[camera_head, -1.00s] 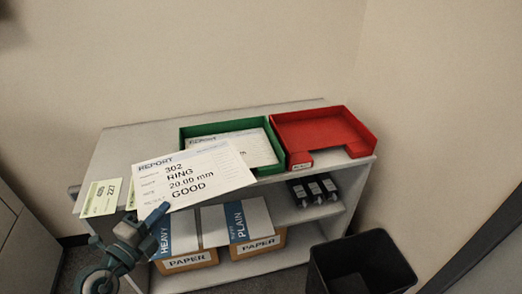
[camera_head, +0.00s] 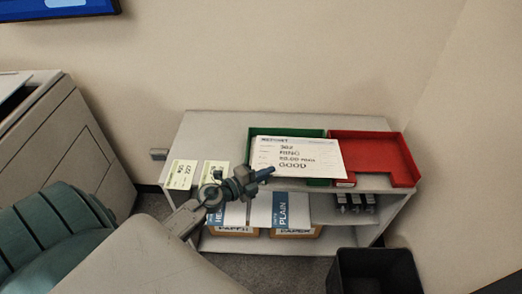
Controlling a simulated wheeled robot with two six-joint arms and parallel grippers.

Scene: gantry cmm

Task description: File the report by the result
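The white report (camera_head: 312,155) reads 302, RING and GOOD. My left gripper (camera_head: 266,174) is shut on its left edge and holds it above the shelf unit, tilted toward the camera. The report covers most of the green tray (camera_head: 287,132), whose back wall and a bit of its front show. I cannot tell whether the report touches the tray. The red tray (camera_head: 378,152) stands just right of the green one and looks empty. A label on its front is too small to read. My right gripper is not in view.
The grey shelf unit (camera_head: 220,127) carries the trays. Paper boxes (camera_head: 293,233) and dark items (camera_head: 356,203) sit on lower shelves. A black bin (camera_head: 345,258) stands in front right. A grey cabinet (camera_head: 85,150) stands left.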

